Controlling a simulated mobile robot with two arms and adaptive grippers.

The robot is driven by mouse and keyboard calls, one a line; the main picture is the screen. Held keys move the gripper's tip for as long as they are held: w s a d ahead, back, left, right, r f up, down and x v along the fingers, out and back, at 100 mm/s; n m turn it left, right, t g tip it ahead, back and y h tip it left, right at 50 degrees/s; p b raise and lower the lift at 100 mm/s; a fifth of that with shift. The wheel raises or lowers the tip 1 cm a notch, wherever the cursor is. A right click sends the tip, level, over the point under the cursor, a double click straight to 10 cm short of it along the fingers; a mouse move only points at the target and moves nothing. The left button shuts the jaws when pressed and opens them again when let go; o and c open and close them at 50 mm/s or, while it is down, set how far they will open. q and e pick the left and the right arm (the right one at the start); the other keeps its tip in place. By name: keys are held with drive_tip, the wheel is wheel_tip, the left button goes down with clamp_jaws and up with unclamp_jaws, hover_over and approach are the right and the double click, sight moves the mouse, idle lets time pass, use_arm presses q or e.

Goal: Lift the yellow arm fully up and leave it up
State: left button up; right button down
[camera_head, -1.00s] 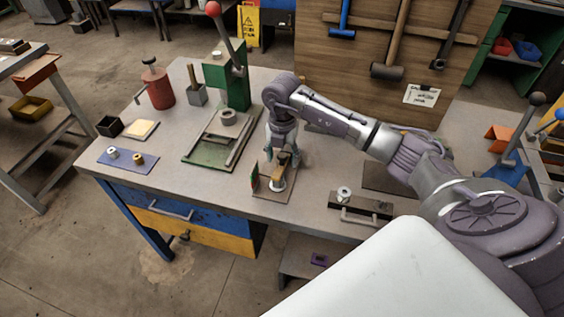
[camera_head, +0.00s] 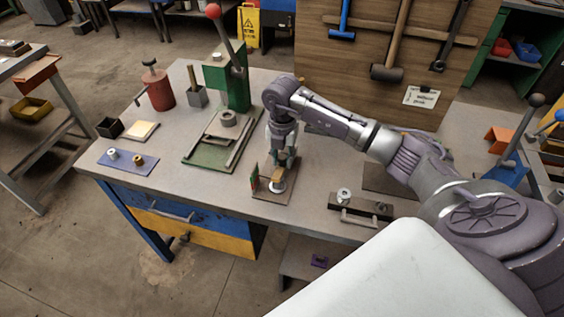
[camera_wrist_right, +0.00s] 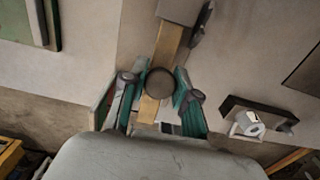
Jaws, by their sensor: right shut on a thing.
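A small fixture with a brown base plate (camera_head: 272,196) stands near the front edge of the workbench. Its yellow arm (camera_head: 277,186) shows partly beneath my right gripper (camera_head: 283,164). In the right wrist view the yellow arm (camera_wrist_right: 168,45) is a flat yellow-tan bar running between the gripper's fingers (camera_wrist_right: 160,98). A dark round knob (camera_wrist_right: 160,82) sits on the bar between the teal finger pads, and the gripper is shut on the arm at this knob. The fingers hide part of the arm, and its exact tilt is hard to tell. My left gripper is not in view.
A green press (camera_head: 236,88) with a red-knobbed lever stands behind left. A dark plate with a handle (camera_head: 360,208) lies to the right. A blue mat (camera_head: 127,159) with small parts lies left.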

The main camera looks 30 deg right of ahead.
drive_tip(key=shift+d+r, duration=0.1)
drive_tip(key=shift+w+d+r, duration=0.45)
drive_tip(key=shift+r, duration=0.2)
drive_tip(key=shift+w+d+r, duration=0.6)
drive_tip(key=shift+d+r, duration=0.05)
drive_tip(key=shift+d, duration=0.1)
